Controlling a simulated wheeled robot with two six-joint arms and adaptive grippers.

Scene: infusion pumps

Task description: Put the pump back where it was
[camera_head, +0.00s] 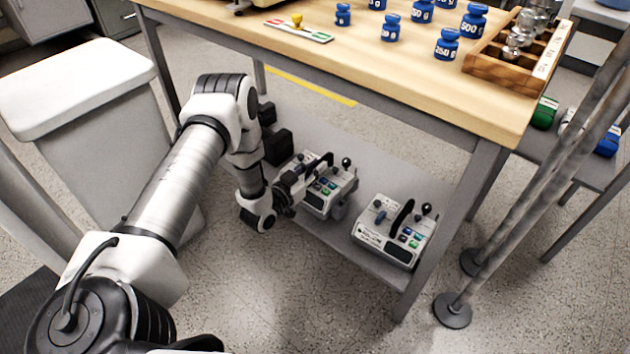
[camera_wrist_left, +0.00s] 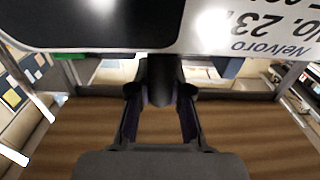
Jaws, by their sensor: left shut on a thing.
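A white pump (camera_head: 323,198) with coloured buttons, a black handle and a black knob is at the lower shelf under the wooden table. My left gripper (camera_head: 302,180) reaches in from the left and is shut on its black handle. In the left wrist view, the gripper's fingers (camera_wrist_left: 160,115) close around a dark bar, and the pump's printed white label (camera_wrist_left: 270,35) fills the top edge. I cannot tell whether the pump touches the shelf. A second similar pump (camera_head: 395,233) stands on the shelf to the right. My right gripper is not in view.
The lower shelf (camera_head: 378,180) has bare room behind the pumps. The wooden tabletop (camera_head: 340,62) above holds several blue weights and a wooden box (camera_head: 478,62). A table leg (camera_head: 447,225) and metal poles (camera_head: 540,190) stand to the right. A white bin (camera_head: 85,90) is at left.

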